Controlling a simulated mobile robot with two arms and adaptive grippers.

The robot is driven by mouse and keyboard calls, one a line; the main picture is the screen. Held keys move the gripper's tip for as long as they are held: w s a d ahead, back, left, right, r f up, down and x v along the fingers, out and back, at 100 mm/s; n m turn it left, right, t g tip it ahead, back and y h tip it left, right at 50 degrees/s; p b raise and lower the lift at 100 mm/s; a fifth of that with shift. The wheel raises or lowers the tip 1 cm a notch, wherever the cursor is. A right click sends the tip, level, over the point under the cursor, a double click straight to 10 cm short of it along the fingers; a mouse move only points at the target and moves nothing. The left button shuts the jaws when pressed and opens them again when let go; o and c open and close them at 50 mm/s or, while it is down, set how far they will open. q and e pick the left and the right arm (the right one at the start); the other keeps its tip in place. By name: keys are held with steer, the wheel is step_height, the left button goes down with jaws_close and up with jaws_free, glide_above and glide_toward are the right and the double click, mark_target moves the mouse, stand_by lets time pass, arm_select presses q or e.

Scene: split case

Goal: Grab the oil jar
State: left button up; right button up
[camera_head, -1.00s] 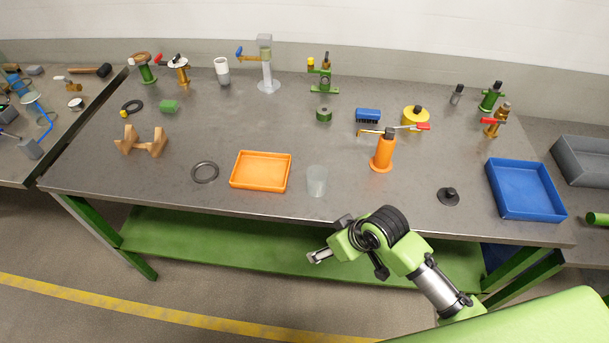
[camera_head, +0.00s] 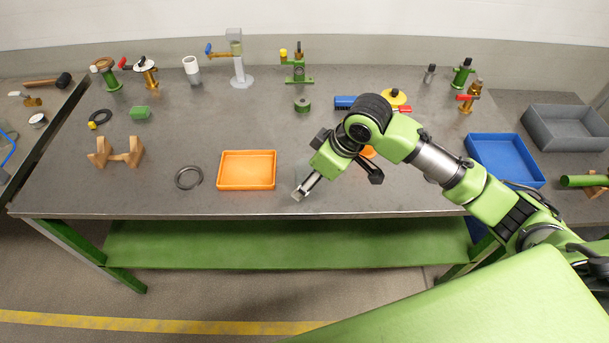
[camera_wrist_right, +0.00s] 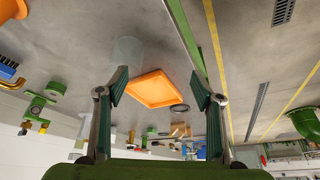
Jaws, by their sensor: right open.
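My right gripper (camera_head: 303,190) is over the front edge of the workbench; its fingers are open with nothing between them in the right wrist view (camera_wrist_right: 160,88). A clear cup-like jar (camera_wrist_right: 127,52) stands upright beside the orange tray, apart from the fingers. In the head view my gripper mostly hides it. The orange spouted can, which may be the oil jar, is almost fully behind my right arm; a bit of its orange base (camera_head: 368,152) shows. An orange part (camera_wrist_right: 12,9) is at the wrist view's upper left corner. My left gripper is not in view.
An orange tray (camera_head: 247,184) and a dark ring (camera_head: 189,177) lie left of my gripper. A blue bin (camera_head: 506,185) is at the right. A green clamp stand (camera_head: 298,68) and other tools line the back.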

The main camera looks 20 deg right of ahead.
steer(key=w+d+r, duration=0.4)
steer(key=p, duration=0.1)
glide_toward(306, 172)
steer(key=a, duration=0.1)
steer(key=s+a, duration=0.1)
steer(key=shift+s+a+f+m, duration=0.25)
steer(key=shift+f+m, duration=0.05)
steer(key=shift+f, duration=0.1)
steer(key=p+x, duration=0.2)
steer(key=x, duration=0.2)
steer(key=shift+w+d+f, duration=0.1)
steer(key=shift+w+f, duration=0.05)
steer(key=shift+f, duration=0.2)
steer(key=shift+w+f, duration=0.1)
steer(key=shift+f, duration=0.2)
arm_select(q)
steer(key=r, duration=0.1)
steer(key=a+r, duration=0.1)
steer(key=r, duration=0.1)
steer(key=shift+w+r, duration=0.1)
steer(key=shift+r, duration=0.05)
arm_select(e)
steer(key=shift+c, duration=0.4)
steer(key=c, duration=1.3)
steer(key=shift+r, duration=0.1)
steer(key=shift+c, duration=0.3)
